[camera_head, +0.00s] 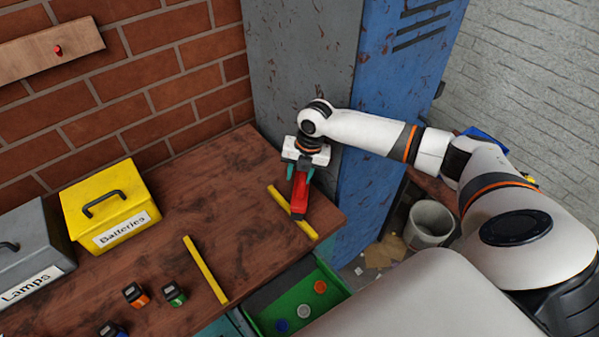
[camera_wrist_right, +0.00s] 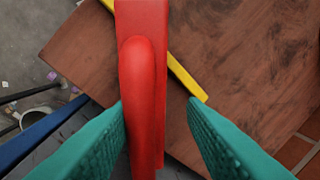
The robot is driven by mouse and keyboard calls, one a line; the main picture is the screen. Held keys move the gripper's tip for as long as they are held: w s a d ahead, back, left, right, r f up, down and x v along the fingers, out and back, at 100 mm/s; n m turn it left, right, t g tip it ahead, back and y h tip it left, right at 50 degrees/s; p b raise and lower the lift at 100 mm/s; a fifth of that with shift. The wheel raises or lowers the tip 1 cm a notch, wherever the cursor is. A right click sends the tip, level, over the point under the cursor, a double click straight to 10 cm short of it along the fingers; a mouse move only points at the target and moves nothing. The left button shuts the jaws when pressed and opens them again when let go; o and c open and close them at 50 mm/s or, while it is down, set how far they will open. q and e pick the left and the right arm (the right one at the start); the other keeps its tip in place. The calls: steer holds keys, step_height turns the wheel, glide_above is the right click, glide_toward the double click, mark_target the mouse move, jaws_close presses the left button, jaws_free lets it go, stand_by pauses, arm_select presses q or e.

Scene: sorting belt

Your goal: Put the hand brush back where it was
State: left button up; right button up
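The red hand brush (camera_head: 299,194) is at the right end of the brown workbench, by the lockers, across a yellow strip (camera_head: 278,200). My right gripper (camera_head: 300,174) is above it, with its teal fingers on either side of the red body. In the right wrist view the brush (camera_wrist_right: 142,80) runs between the fingers (camera_wrist_right: 157,105). It is close to the left finger, and a clear gap shows to the right finger, so the gripper is open around it. Bristles are not visible. My left gripper is not in view.
A yellow "Batteries" box (camera_head: 108,200) and grey "Lamps" box (camera_head: 32,245) stand at left. Several small blocks (camera_head: 135,294) and another yellow strip (camera_head: 205,270) lie in front. A green tray (camera_head: 335,290) holds discs. A wall board (camera_head: 25,60) carries a red peg. Blue lockers (camera_head: 385,110) stand behind.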

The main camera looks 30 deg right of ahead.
steer(key=shift+r, duration=0.15)
steer(key=shift+r+p, duration=0.3)
steer(key=r+p, duration=0.4)
steer(key=s+d+r+p, duration=0.1)
steer(key=r+p, duration=0.2)
steer(key=shift+f, duration=0.1)
